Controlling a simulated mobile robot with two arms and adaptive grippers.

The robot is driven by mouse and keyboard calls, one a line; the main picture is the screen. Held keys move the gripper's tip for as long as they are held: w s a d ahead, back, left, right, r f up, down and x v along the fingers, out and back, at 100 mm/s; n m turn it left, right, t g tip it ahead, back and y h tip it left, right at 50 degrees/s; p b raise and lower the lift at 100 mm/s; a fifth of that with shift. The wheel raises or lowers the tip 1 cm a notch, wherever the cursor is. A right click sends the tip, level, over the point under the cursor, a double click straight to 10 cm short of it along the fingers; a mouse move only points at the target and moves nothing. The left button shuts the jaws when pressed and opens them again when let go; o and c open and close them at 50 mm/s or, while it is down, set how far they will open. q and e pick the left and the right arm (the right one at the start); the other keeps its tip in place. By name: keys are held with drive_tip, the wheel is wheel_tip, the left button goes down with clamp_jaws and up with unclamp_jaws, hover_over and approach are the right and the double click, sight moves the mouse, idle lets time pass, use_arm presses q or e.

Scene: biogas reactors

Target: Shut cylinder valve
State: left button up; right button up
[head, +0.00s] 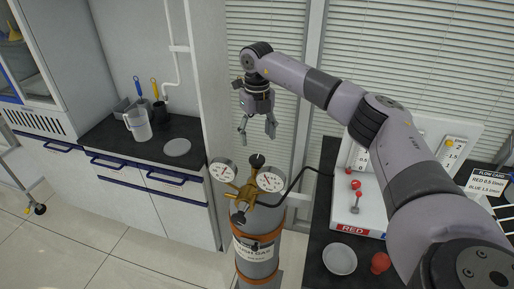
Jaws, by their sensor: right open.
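A grey gas cylinder (257,250) with orange bands and a label stands upright on the floor at the bottom centre. On its top is a brass regulator (246,194) with two round white gauges, one at the left (222,172) and one at the right (270,179). A black valve knob (257,160) sits up behind the gauges, and another dark knob (238,218) is at the front. My right gripper (257,130) is open and empty, pointing down above the black knob, apart from it. My left gripper is out of view.
A black hose runs from the regulator to the right bench (318,232), which holds a white flow panel marked RED, a white dish (339,259) and a red bulb (380,262). A left counter holds a jug (138,125) and a dish (177,147).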

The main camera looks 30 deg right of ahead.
wheel_tip(320, 180, up, 4)
drive_tip(key=shift+f, duration=0.1)
idle(0.6)
